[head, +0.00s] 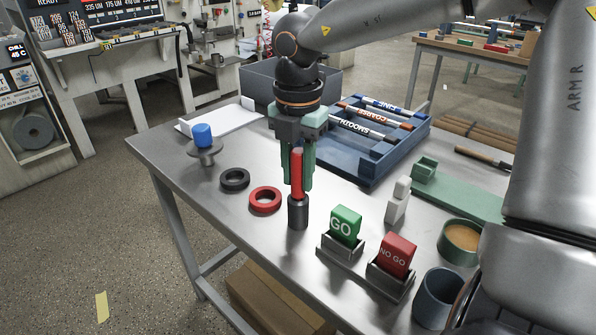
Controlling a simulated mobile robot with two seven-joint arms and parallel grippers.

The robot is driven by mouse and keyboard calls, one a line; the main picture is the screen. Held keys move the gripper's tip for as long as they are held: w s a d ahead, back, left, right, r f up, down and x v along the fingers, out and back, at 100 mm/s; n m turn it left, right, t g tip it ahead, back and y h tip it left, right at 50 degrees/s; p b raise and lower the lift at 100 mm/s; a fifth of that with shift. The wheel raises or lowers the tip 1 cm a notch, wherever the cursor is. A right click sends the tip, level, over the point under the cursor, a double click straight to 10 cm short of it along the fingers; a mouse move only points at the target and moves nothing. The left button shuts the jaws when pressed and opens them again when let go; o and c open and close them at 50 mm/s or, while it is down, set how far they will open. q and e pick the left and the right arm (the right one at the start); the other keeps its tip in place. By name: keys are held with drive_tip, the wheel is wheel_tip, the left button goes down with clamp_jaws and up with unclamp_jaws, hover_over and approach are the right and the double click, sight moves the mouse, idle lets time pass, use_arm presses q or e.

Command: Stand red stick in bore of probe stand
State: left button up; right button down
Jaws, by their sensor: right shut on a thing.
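My right gripper (297,180) comes down from above with its green fingers on either side of the red stick (297,172). It is shut on the stick and holds it upright. A short dark grey cylinder (298,213), which looks like the probe stand, is directly below on the table. The stick's lower end meets the cylinder's top in the picture. I cannot tell whether the end is inside the bore, as the bore itself is hidden. My left gripper is not in view.
A black ring (235,188) and a red ring (265,209) lie left of the cylinder. The GO block (345,226) and NO GO block (397,256) are in holders to its right. A blue rack (372,175) with labelled rods is behind. A blue-topped piece (203,136) stands farther left.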

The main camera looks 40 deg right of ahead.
drive_tip(key=c, duration=0.5)
unclamp_jaws()
drive_tip(key=shift+r, duration=0.3)
wheel_tip(320, 180, up, 11)
drive_tip(key=shift+f+p, duration=0.1)
drive_tip(key=shift+p, duration=1.1)
drive_tip(key=shift+r, duration=0.55)
